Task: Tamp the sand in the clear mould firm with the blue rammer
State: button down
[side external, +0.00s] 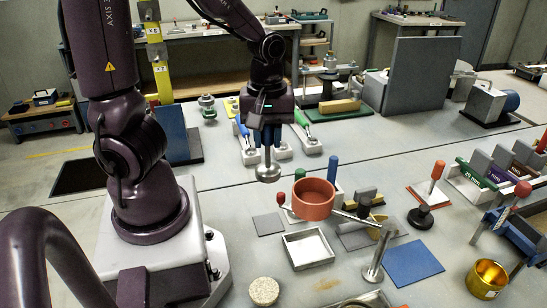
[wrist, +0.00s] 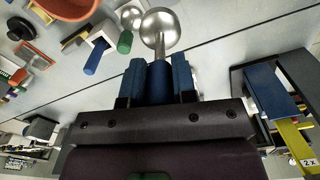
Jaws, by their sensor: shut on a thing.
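My gripper (side external: 267,137) is shut on the blue handle of the rammer (side external: 267,168). The rammer hangs upright below it, with its rounded silver metal head in the air above the bench. In the wrist view, the blue handle sits between the two blue fingers of my gripper (wrist: 160,70), and the shiny head of the rammer (wrist: 162,30) points away from the camera. I cannot make out the clear mould or its sand for sure in either view.
A blue mat (side external: 412,262), a brass pot (side external: 487,279) and a speckled disc (side external: 263,291) lie nearer. Blue- and green-handled tools (side external: 302,119) stand behind. Bare bench lies left of the tray.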

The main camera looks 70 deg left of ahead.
jog(key=r, duration=1)
jog(key=shift+w+d, duration=0.15)
jog(key=shift+w, duration=0.05)
jog(key=w+d+m, duration=0.3)
jog(key=w+d, duration=0.1)
jog(key=d, duration=0.4)
jog(key=w+d+m, duration=0.2)
jog(key=w+d, duration=0.1)
jog(key=d, duration=0.5)
jog(key=s+d+m, duration=0.1)
jog(key=d+m, duration=0.3)
jog(key=d, duration=1)
notch_tip(320, 180, down, 15)
jog(key=shift+f, duration=0.15)
jog(key=shift+f, duration=1.65)
jog(key=shift+f, duration=0.25)
